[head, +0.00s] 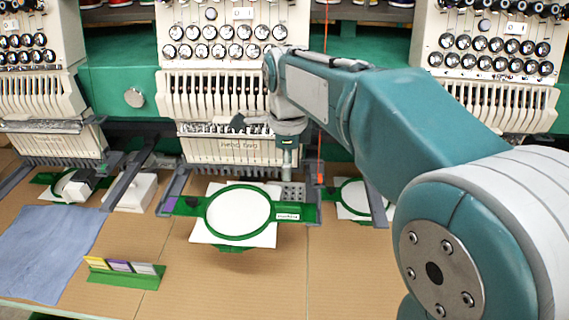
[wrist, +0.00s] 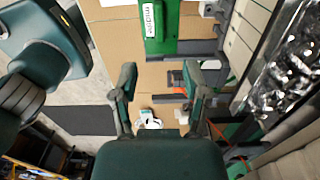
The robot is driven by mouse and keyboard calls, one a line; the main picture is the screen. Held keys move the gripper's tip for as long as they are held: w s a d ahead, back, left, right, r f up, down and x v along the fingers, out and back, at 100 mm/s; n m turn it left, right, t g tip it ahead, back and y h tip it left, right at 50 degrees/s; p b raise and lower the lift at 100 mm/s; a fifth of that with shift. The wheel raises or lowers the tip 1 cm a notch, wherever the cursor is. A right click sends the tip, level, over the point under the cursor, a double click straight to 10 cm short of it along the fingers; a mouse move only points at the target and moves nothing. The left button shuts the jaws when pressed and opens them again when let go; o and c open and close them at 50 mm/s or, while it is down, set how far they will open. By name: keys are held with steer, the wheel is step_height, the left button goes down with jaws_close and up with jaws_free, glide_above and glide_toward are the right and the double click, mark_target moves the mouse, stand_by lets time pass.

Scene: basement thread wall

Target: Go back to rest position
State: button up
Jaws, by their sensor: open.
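My gripper shows in the wrist view (wrist: 168,82), with its two dark green fingers spread apart and nothing held between them. In the head view my arm reaches in from the right, and its end hangs in front of the middle embroidery machine (head: 230,95). The wrist end (head: 288,160) is above the right side of a green embroidery hoop (head: 238,236) holding white fabric (head: 237,211). The fingertips are hard to make out there. In the wrist view, part of a green frame with a white label (wrist: 152,20) shows beyond the fingers.
More machine heads stand left (head: 45,90) and right (head: 490,60). A blue cloth (head: 45,250) and a green holder with coloured cards (head: 122,275) lie on the brown tabletop (head: 250,290). The front middle is clear. Shiny machine parts (wrist: 290,70) are close at right in the wrist view.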

steer(key=s+d+f+n+t, duration=0.1)
steer(key=s+d+n+t, duration=0.1)
steer(key=s+n, duration=0.4)
steer(key=s+d+f+n+t, duration=0.1)
steer(key=s+d+n, duration=0.4)
steer(key=s+n, duration=0.2)
steer(key=s+d+f+n+t, duration=0.1)
steer(key=s+d+n+t, duration=0.1)
steer(key=s+d+n, duration=0.2)
steer(key=s+n, duration=0.2)
steer(key=shift+s+n+t, duration=0.25)
steer(key=shift+n+t, duration=0.05)
